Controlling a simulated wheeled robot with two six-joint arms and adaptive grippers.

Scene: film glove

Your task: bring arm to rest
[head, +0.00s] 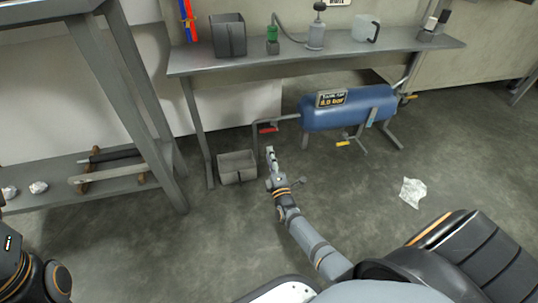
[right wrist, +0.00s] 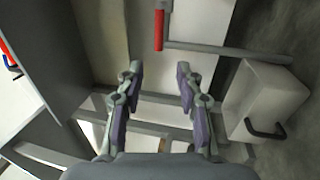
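My right arm reaches forward and down over the floor in the head view. My right gripper (head: 270,151) is at its far end, in front of the bench and near a grey bin. In the right wrist view the two fingers of this gripper (right wrist: 159,68) stand well apart, with nothing between them. Part of my left arm shows at the lower left corner of the head view, and its gripper is out of the picture.
A grey open bin (head: 238,175) stands on the floor just left of the right gripper. A blue tank (head: 349,109) with red and yellow valve handles stands under the bench (head: 300,56). Crumpled clear film (head: 412,192) lies on the open floor at right. A shelf unit (head: 100,195) stands left.

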